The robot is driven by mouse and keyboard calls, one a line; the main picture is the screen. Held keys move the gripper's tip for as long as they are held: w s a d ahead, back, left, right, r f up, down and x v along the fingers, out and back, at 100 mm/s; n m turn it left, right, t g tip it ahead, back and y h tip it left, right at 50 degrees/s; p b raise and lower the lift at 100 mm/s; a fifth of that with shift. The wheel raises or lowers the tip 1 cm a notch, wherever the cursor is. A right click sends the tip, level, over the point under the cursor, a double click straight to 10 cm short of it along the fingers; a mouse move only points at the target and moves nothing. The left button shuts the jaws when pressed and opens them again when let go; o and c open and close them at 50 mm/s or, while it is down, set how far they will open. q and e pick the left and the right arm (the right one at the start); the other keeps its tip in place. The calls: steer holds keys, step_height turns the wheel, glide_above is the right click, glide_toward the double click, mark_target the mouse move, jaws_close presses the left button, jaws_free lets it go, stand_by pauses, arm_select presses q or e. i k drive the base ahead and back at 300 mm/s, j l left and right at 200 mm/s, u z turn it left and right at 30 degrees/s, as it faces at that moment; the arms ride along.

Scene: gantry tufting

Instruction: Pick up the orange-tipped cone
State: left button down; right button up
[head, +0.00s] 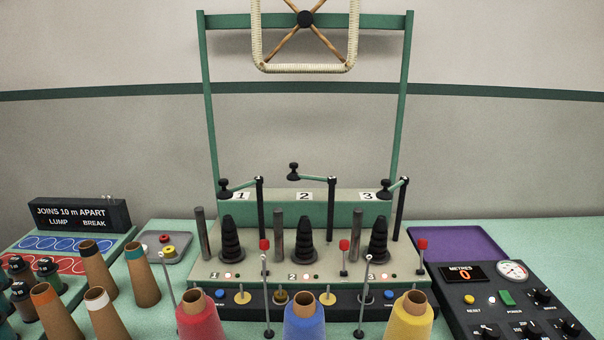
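The orange-tipped cone (54,314) is a brown cone with an orange band near its top. It stands upright at the lower left in the head view, its base cut off by the picture's bottom edge. Beside it stand similar brown cones: a white-tipped one (106,318) to its right, a dark-tipped one (98,275) behind it, and a teal-tipped one (142,280) behind and to the right. Neither of my grippers shows in the view.
Dark-topped pieces (20,270) crowd the left edge beside the orange-tipped cone. Red (199,319), blue (304,323) and yellow (410,321) cones stand in front of the green machine (345,212). A control panel (500,300) is at right. Thin upright rods rise between the cones.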

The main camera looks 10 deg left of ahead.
mark_target(58, 323)
steer(key=u, duration=1.85)
